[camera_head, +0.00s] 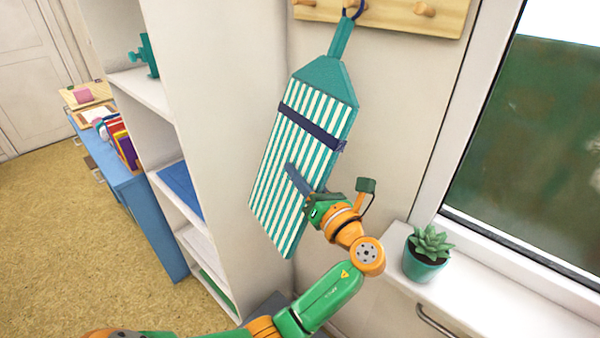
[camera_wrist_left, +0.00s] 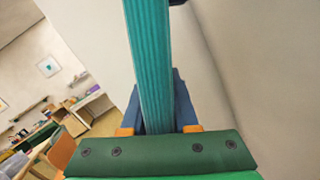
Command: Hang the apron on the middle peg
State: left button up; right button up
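The apron (camera_head: 300,150) is a stiff teal panel with teal and white stripes and a dark blue band. It hangs tilted against the wall, its lower end to the left. Its dark blue loop (camera_head: 359,12) is at the middle peg (camera_head: 351,5) of the wooden rack; the top edge of the view cuts this off, so I cannot tell how the loop sits. My left gripper (camera_head: 298,182) is at the apron's lower right edge, one finger across the striped front. In the left wrist view the apron's teal edge (camera_wrist_left: 150,60) runs between both fingers, which close on it. My right gripper is out of view.
Another peg (camera_head: 425,9) sticks out at the rack's right. A white shelf unit (camera_head: 230,120) stands left of the apron. A potted succulent (camera_head: 426,258) stands on the white windowsill (camera_head: 480,285) right of my left arm. A blue cabinet (camera_head: 140,205) is farther left.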

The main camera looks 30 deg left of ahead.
pick_arm(q)
jog(key=o, duration=0.5)
